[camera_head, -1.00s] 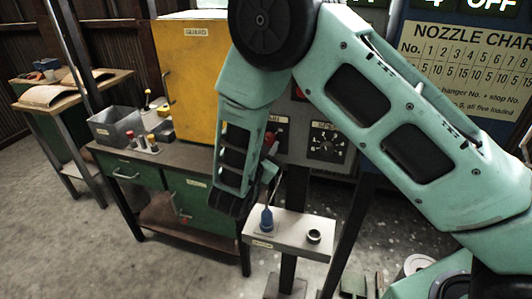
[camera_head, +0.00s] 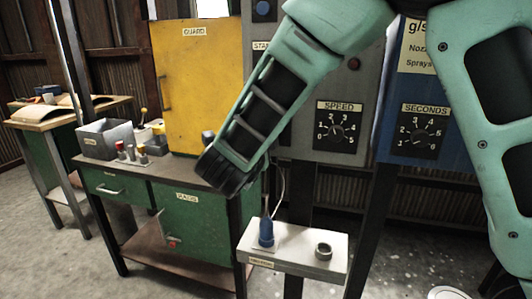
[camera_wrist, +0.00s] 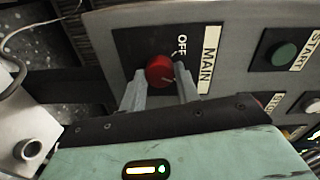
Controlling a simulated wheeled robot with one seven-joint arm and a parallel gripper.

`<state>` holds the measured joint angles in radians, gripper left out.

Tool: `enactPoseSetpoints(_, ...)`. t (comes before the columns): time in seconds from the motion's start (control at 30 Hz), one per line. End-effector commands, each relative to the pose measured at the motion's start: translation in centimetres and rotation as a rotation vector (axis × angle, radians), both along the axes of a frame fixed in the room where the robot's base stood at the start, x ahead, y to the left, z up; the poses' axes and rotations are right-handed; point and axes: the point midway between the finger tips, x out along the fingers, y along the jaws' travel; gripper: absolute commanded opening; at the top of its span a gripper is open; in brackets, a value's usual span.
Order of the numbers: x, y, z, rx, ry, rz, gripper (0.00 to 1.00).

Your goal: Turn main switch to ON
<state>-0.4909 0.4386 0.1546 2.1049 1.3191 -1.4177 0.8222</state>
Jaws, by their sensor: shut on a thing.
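The main switch is a round red knob (camera_wrist: 160,71) on a dark plate in the wrist view. The plate bears a MAIN label (camera_wrist: 210,59) and the word OFF (camera_wrist: 182,46). A small pale mark shows at the knob's lower right rim; I cannot read a setting from it for sure. My gripper (camera_wrist: 159,79) is shut on the knob, one finger on each side. Any ON marking is hidden or out of sight. In the head view my arm covers the switch and the gripper's fingers.
A green START button (camera_wrist: 285,53) sits on the same panel. The SPEED dial (camera_head: 338,131) and SECONDS dial (camera_head: 416,137) are to the right of my arm. A small shelf (camera_head: 290,252) with a blue-handled tool (camera_head: 266,232) stands below. A yellow guard cabinet (camera_head: 195,80) is left.

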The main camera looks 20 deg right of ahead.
Motion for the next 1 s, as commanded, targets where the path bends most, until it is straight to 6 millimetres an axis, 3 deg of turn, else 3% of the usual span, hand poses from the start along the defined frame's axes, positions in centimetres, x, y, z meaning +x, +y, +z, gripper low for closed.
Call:
enactPoseSetpoints(0.03, -0.08, 0.00, -1.01, 0.036, -0.025, 0.000, 0.09)
enactPoseSetpoints(0.5, -0.10, 0.00, -0.53, 0.255, -0.181, 0.001, 0.09)
enactPoseSetpoints(1.0, -0.08, 0.01, -0.23, 0.293, -0.205, 0.000, 0.09)
